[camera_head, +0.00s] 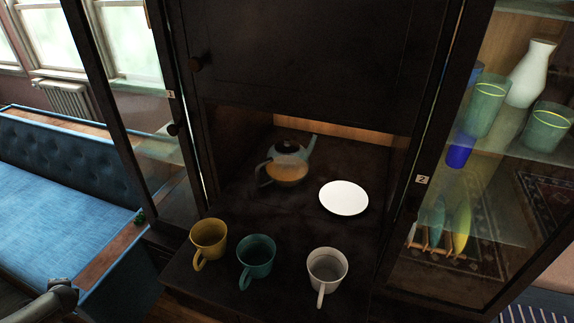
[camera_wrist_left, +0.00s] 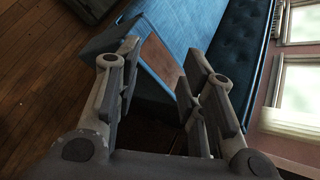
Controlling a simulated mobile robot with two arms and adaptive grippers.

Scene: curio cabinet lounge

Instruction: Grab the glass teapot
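The glass teapot (camera_head: 287,172) stands upright in the open recess of the dark cabinet in the head view. It is see-through, with amber liquid inside and a dark lid. Its handle is at the lower left and its spout points to the upper right. Nothing holds it. My left gripper (camera_wrist_left: 162,58) shows in the left wrist view with its fingers apart and nothing between them. It faces the blue bench and wooden floor, away from the teapot. A grey part of my left arm shows at the lower left of the head view. My right gripper is not in view.
A white plate (camera_head: 344,198) lies right of the teapot. A yellow mug (camera_head: 209,238), a teal mug (camera_head: 257,257) and a white mug (camera_head: 327,268) stand along the front of the shelf. Glass doors flank the recess. A blue bench (camera_head: 60,185) is at left.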

